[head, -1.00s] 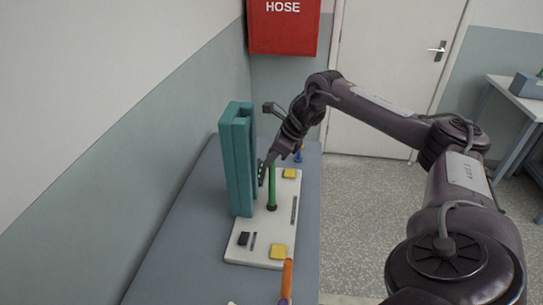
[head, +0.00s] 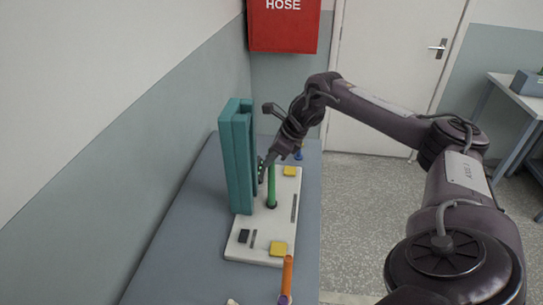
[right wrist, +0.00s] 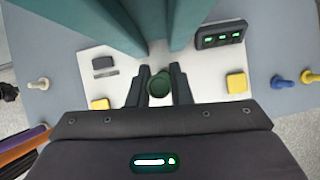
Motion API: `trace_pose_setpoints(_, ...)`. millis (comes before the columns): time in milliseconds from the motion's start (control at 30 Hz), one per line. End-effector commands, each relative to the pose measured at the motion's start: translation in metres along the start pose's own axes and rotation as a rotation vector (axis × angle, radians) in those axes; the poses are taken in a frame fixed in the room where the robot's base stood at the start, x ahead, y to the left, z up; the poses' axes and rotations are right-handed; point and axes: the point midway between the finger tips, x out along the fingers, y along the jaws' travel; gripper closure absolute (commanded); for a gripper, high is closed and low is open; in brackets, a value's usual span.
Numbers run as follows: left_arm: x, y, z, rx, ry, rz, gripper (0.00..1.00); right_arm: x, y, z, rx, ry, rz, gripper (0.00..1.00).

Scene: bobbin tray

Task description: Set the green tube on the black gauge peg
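The green tube (head: 271,186) stands upright over the white board, its lower end at a dark round collar (head: 271,206). The right wrist view looks down on the tube's round top (right wrist: 160,86). My right gripper (head: 266,168) is at the tube's upper part. In the wrist view its two fingers (right wrist: 161,88) lie on either side of the tube, close against it. I cannot make out the black gauge peg apart from the dark collar; the tube hides what is inside it. My left gripper is not in view.
A tall teal stand (head: 237,160) rises close left of the tube. The white board (head: 262,226) carries yellow blocks (head: 279,248) and a dark readout box (right wrist: 220,34).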

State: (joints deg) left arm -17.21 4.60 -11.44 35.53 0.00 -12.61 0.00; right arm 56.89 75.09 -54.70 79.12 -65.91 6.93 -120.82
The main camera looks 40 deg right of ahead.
Motion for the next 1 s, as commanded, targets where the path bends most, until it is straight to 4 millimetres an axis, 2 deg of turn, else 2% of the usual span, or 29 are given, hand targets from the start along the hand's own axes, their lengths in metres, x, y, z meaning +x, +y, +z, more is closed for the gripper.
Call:
trace_pose_setpoints(33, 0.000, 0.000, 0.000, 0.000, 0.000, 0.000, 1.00, 0.000, 0.000, 0.000, 0.000, 0.000, 0.000, 0.75)
trace_pose_setpoints(167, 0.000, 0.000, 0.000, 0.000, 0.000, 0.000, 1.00, 0.000, 0.000, 0.000, 0.000, 0.000, 0.000, 0.58)
trace_pose_setpoints(500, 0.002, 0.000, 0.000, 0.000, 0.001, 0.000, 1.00, -0.004, -0.001, 0.000, 0.000, 0.000, -0.001, 0.57)
trace_pose_setpoints(900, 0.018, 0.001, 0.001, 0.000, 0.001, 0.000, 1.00, -0.065, -0.001, 0.000, 0.000, -0.002, -0.001, 0.57)
trace_pose_setpoints(1000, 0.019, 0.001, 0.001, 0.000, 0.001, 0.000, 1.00, -0.074, 0.000, 0.000, 0.000, 0.000, 0.000, 0.57)
